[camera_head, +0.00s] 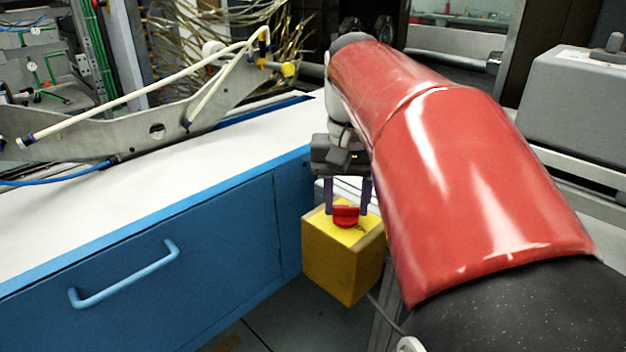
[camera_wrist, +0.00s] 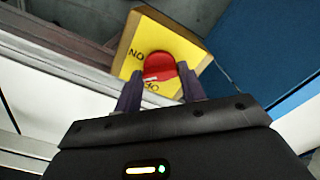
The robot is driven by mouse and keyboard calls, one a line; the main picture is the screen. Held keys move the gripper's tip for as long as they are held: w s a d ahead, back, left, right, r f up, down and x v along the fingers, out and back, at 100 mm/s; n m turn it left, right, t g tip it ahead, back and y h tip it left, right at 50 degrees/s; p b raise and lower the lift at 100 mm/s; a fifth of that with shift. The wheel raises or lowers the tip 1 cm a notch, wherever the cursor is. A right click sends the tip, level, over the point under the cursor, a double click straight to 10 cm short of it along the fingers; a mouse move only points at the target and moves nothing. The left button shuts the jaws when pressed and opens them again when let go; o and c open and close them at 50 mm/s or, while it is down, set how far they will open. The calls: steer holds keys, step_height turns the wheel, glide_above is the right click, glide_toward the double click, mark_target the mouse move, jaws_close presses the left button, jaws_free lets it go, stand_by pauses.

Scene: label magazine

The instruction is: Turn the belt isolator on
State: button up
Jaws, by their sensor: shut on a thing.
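The belt isolator is a yellow box (camera_head: 343,264) with a red rotary knob (camera_head: 346,216) on its top face, beside the blue cabinet. The wrist view shows the yellow face (camera_wrist: 145,38) with black lettering, partly hidden, and the red knob (camera_wrist: 159,66) with a small pale mark near its lower edge. My gripper (camera_head: 347,208) points down at the box, its two dark fingers on either side of the knob. In the wrist view the fingers (camera_wrist: 161,90) are shut on the knob's near part. The lettering close to the fingers is partly covered.
A blue cabinet (camera_head: 190,255) with a bar handle (camera_head: 125,277) and a white top stands left of the box. A metal frame with white rods (camera_head: 150,90) lies on that top. A grey machine housing (camera_head: 575,105) is at the right. A cable runs from the box.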

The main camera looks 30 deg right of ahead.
mark_target(347, 207)
steer(key=m, duration=0.4)
steer(key=shift+m, duration=2.2)
steer(key=o, duration=1)
step_height(347, 207, up, 8)
steer(key=shift+f, duration=0.1)
steer(key=shift+s, duration=0.1)
